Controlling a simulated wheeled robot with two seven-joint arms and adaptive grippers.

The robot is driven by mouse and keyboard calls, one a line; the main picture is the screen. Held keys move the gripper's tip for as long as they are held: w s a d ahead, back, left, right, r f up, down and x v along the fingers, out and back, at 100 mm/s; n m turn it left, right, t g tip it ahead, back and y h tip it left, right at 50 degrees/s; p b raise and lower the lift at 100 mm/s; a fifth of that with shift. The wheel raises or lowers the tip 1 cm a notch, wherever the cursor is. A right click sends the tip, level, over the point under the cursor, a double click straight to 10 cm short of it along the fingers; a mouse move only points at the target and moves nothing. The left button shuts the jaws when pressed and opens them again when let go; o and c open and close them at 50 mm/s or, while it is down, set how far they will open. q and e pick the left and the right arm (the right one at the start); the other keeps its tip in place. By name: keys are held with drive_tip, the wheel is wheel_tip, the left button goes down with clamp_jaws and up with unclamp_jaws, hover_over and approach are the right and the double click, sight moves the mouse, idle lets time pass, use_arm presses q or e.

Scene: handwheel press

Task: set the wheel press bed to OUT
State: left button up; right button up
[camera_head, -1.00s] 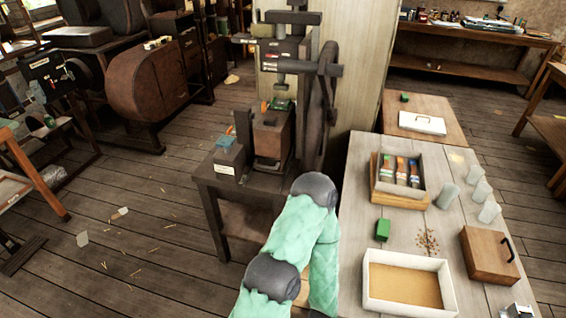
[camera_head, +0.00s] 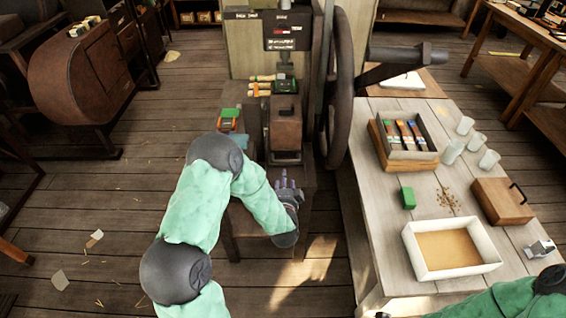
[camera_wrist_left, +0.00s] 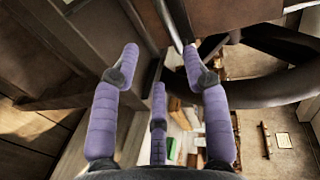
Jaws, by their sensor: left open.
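The wheel press stands at the centre of the head view, with a large dark handwheel (camera_head: 341,90) on its right side and a handle sticking out to the right (camera_head: 405,53). A brown block (camera_head: 286,125) sits low in the press; I cannot tell the bed's setting. My left gripper (camera_head: 289,190) is in front of the press stand, below the block and left of the wheel. In the left wrist view its purple fingers (camera_wrist_left: 160,62) are spread and empty. Part of the dark wheel rim (camera_wrist_left: 275,95) shows to their right. My right gripper is out of view.
Small tools lie by the press. The floor to the left is mostly free.

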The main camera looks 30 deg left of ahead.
use_arm(q)
drive_tip(key=b, duration=0.3)
approach(283, 165)
drive_tip(key=w+a+r, duration=0.1)
drive_tip(key=w, duration=0.1)
drive_tip(key=w+a+r, duration=0.1)
drive_tip(key=w+r, duration=0.1)
drive_tip(key=shift+a+r, duration=0.1)
drive_tip(key=shift+r, duration=0.1)
drive_tip(key=shift+w+a, duration=0.25)
drive_tip(key=shift+w, duration=0.2)
clamp_jaws()
